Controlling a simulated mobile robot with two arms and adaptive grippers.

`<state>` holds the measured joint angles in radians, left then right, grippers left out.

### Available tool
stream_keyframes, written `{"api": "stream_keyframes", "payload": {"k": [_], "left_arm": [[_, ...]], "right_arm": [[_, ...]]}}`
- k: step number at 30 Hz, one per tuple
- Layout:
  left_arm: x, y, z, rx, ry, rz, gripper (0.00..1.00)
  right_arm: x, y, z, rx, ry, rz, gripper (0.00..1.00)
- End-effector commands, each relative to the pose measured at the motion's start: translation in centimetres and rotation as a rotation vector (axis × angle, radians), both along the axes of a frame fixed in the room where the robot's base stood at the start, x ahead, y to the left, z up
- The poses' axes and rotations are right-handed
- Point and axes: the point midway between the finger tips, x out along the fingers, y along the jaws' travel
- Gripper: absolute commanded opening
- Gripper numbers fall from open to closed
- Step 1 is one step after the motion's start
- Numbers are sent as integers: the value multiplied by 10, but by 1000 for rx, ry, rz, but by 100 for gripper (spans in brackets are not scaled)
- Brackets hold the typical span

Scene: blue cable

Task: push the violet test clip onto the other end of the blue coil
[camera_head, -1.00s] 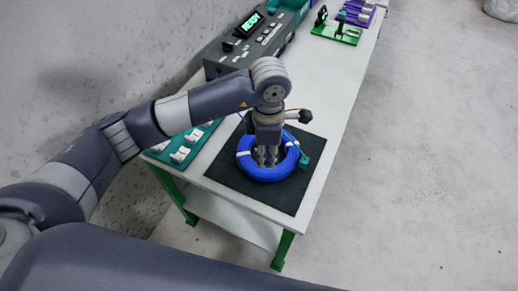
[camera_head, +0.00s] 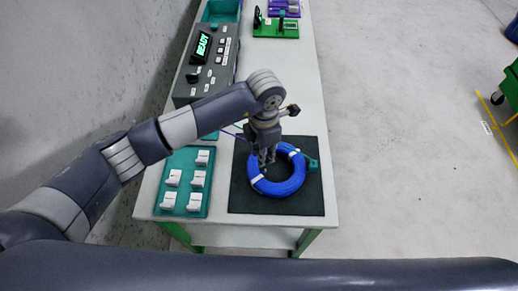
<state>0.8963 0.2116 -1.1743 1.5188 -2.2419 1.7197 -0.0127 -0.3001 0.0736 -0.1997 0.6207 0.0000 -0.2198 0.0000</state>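The blue coil (camera_head: 287,186) lies on a black mat (camera_head: 318,205), with white ties around it. My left gripper (camera_head: 267,163) points down over the upper left part of the coil. Its fingertips are close together at the coil's ring; whether they hold anything is too small to tell. A small teal piece (camera_head: 313,165) sits at the coil's right side. A thin blue cable (camera_head: 232,135) shows left of my gripper. A violet holder (camera_head: 284,8) stands at the far end of the table; I cannot make out a separate violet test clip. My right gripper is out of view.
A grey tester box (camera_head: 209,62) with a lit READY display stands on the table's left. A teal tray (camera_head: 186,183) with several white pieces lies left of the mat. A green holder (camera_head: 275,28) stands farther back.

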Motion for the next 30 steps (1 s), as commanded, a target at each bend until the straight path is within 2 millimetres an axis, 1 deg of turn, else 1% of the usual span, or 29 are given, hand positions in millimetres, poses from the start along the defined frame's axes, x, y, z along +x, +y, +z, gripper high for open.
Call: {"api": "stream_keyframes", "payload": {"k": [5, 9, 14, 15, 18, 22, 30], "left_arm": [[0, 0, -11, 0, 0, 1, 12], [-1, 0, -23, -1, 2, 0, 12], [0, 0, -38, 0, 1, 0, 12], [0, 1, -43, 0, -1, 0, 12], [1, 0, -49, 0, -1, -1, 12], [0, 0, -52, -1, 0, -1, 12], [0, 0, -51, 0, 0, -1, 12]], "right_arm": [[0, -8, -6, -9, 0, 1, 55], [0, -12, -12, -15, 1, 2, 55], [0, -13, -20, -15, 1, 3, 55], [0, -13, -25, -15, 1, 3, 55], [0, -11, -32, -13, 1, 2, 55], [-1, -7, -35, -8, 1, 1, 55], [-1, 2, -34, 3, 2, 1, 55]]}}
